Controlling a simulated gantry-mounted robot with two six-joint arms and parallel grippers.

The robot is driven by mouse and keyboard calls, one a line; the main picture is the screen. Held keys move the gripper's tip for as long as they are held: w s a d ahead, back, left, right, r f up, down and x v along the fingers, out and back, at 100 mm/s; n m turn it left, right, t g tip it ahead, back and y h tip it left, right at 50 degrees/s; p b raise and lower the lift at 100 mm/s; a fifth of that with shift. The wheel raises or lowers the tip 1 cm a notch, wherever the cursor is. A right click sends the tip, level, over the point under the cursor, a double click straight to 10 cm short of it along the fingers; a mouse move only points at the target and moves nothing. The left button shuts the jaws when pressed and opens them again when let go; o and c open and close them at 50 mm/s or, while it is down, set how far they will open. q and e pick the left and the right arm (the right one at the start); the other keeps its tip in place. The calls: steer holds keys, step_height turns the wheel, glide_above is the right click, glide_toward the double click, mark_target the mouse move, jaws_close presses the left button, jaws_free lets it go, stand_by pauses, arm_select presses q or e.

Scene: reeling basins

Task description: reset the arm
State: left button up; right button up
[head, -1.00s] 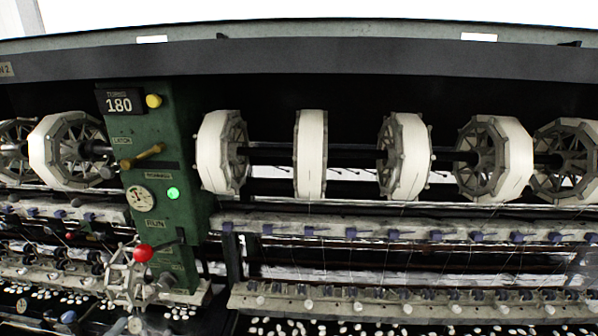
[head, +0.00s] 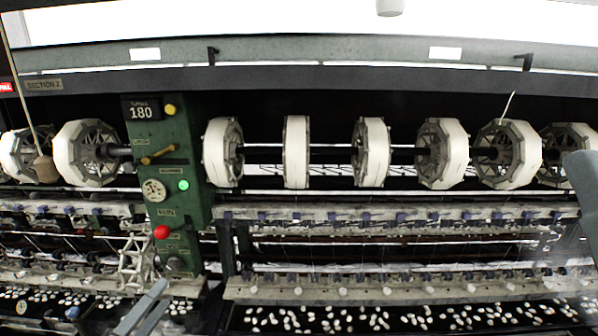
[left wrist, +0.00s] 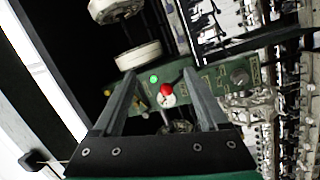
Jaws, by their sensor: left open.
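My left gripper (head: 143,308) shows at the bottom left of the head view as grey finger parts, in front of the lower part of the green control post (head: 180,205). In the left wrist view my left gripper (left wrist: 160,88) is open, its two grey fingers well apart with nothing held. The red ball knob (left wrist: 166,89) of the post appears between the fingertips, beyond them; it also shows in the head view (head: 162,232). A grey part, likely of my right arm, enters at the right edge of the head view; no right fingertips can be made out.
A row of white reels (head: 370,152) on a dark shaft spans the machine. Below run a rail with blue guides (head: 400,214) and a ledge (head: 390,288). White cocoons (head: 320,318) lie in the dark basins in front. A brown weight hangs at the left (head: 46,168).

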arm_select(q)
steer(key=s+d+r+m+t+h, duration=0.1)
steer(key=s+d+r+m+t, duration=0.2)
steer(key=r, duration=0.5)
steer(key=s+d+r+m+h+p, duration=0.1)
steer(key=s+d+r+m, duration=0.15)
steer(key=d+r, duration=0.4)
steer(key=s+d+r+m+t+h, duration=0.15)
steer(key=r+m, duration=0.25)
steer(key=r, duration=0.6)
steer(key=s+a+r+m+t+y, duration=0.2)
steer(key=s+r+y, duration=0.3)
steer(key=s, duration=0.3)
steer(key=shift+s+a+r+m+t, duration=0.35)
steer(key=shift+r+m+t, duration=0.3)
steer(key=shift+m+t, duration=0.15)
steer(key=shift+w, duration=0.1)
